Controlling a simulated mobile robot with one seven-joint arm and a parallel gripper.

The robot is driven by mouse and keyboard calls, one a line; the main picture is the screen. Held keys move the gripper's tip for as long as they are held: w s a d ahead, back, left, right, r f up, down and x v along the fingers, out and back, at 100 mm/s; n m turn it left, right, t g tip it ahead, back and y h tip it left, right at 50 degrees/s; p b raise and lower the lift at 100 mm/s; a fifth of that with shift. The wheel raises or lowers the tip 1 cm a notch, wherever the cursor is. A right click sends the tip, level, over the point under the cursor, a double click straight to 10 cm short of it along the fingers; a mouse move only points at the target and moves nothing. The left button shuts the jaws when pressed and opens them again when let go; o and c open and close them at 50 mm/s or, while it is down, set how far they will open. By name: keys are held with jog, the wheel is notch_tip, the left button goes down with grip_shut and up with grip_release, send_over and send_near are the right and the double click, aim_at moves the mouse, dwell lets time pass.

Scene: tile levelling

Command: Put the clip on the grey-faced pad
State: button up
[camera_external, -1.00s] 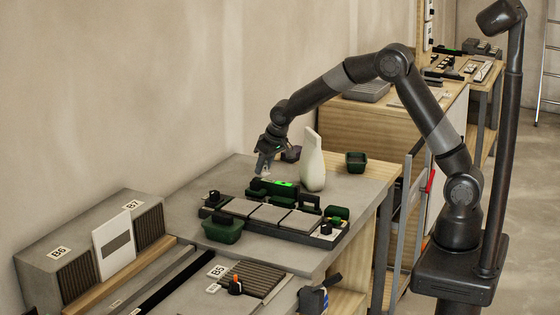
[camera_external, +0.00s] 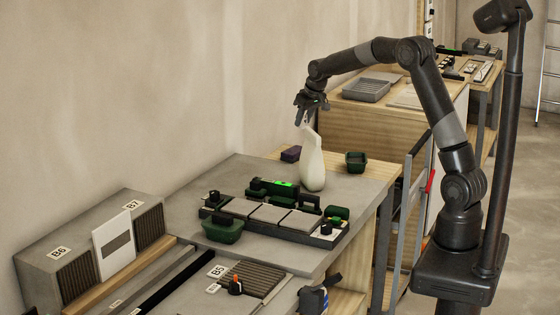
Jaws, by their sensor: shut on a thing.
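My gripper (camera_external: 304,119) is in the air above the far part of the grey bench, beside the top of a pale bottle-shaped object (camera_external: 312,168). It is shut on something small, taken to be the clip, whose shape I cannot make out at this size. I cannot pick out the grey-faced pad for certain. Grey tiles (camera_external: 270,213) lie in a row in a dark frame on the bench. A dark purple block (camera_external: 291,154) sits at the bench's back edge, below my gripper.
A dark device with a green light (camera_external: 285,183) stands behind the tiles. The pale object stands tall near my gripper. A second wooden bench (camera_external: 390,125) is behind.

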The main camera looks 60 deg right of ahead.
jog(key=s+d+r, duration=0.1)
jog(key=s+d, duration=0.3)
jog(key=d, duration=0.5)
send_over(291, 148)
jog(key=s, duration=0.2)
jog(key=shift+m, duration=0.3)
jog(key=f, duration=0.6)
jog(key=shift+w+a+f, duration=0.25)
jog(key=shift+a, duration=0.15)
jog(key=shift+f, duration=2.05)
jog(key=shift+a+f, duration=0.1)
jog(key=shift+f, duration=0.1)
jog(key=o, duration=1)
jog(key=shift+c, duration=0.2)
jog(key=shift+r, duration=0.1)
